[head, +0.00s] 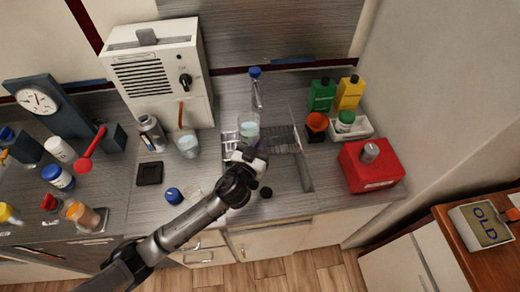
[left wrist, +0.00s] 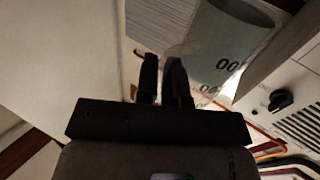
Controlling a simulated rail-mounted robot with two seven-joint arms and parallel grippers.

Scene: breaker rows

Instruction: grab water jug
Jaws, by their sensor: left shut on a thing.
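The water jug (head: 248,123) is a clear vessel with a pale greenish tint, near the sink at the middle of the counter. My left gripper (head: 246,152) is at its near side and hides its lower part. In the left wrist view the jug (left wrist: 222,45) is large, with dark printed marks, just beyond and right of the fingers. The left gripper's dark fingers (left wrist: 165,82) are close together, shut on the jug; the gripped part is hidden. I cannot tell whether the jug touches the counter. My right gripper is not in view.
A blue-capped bottle (head: 256,86) stands behind the jug. A round flask (head: 187,144) stands to its left, by a white machine (head: 160,70). The sink (head: 285,165) lies to the right, then a red container (head: 371,165) and a white tray (head: 358,128).

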